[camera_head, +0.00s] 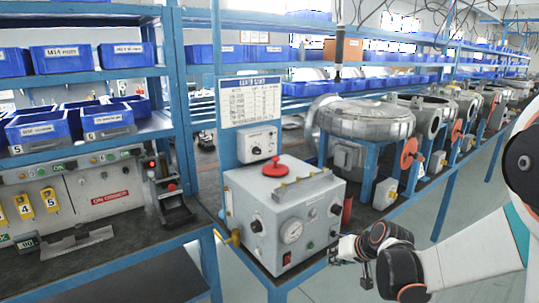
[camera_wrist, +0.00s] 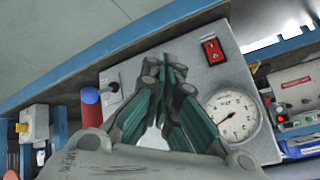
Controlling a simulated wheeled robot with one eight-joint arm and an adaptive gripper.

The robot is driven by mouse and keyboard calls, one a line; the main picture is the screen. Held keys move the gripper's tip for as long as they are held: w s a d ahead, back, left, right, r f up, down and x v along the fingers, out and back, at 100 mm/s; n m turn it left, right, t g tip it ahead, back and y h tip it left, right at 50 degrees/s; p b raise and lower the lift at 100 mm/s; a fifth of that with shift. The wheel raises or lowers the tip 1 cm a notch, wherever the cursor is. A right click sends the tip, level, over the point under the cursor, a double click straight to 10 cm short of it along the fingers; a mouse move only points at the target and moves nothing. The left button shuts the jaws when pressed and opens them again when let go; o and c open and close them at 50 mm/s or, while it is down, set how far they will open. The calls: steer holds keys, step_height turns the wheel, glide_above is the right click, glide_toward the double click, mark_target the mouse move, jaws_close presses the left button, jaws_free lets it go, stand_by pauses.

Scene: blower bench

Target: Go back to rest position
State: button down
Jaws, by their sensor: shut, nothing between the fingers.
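My gripper (camera_head: 343,247) is at the lower right of the grey control box in the head view, at the end of my arm. In the wrist view the fingers (camera_wrist: 165,68) meet at their tips, with nothing between them. The grey control box (camera_head: 258,229) stands on the bench, with a red knob (camera_head: 275,168) on top and a round gauge (camera_head: 291,231) on its front. In the wrist view the fingers overlap the box front, between a black toggle (camera_wrist: 113,87) and a red switch (camera_wrist: 213,51). Contact cannot be told.
A blue-framed bench (camera_head: 207,250) carries the box. A shelf with blue bins (camera_head: 61,58) stands at the left. Large metal blower housings (camera_head: 362,118) and red handwheels (camera_head: 409,153) line the bench to the right. Open grey floor (camera_head: 405,223) lies beside the bench.

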steer(key=s+a+r+h, duration=0.1)
steer(key=s+r+h, duration=0.1)
steer(key=s+r, duration=1)
steer(key=s+d+n+h, duration=0.1)
steer(key=s, duration=1.4)
steer(key=shift+s+h, duration=0.3)
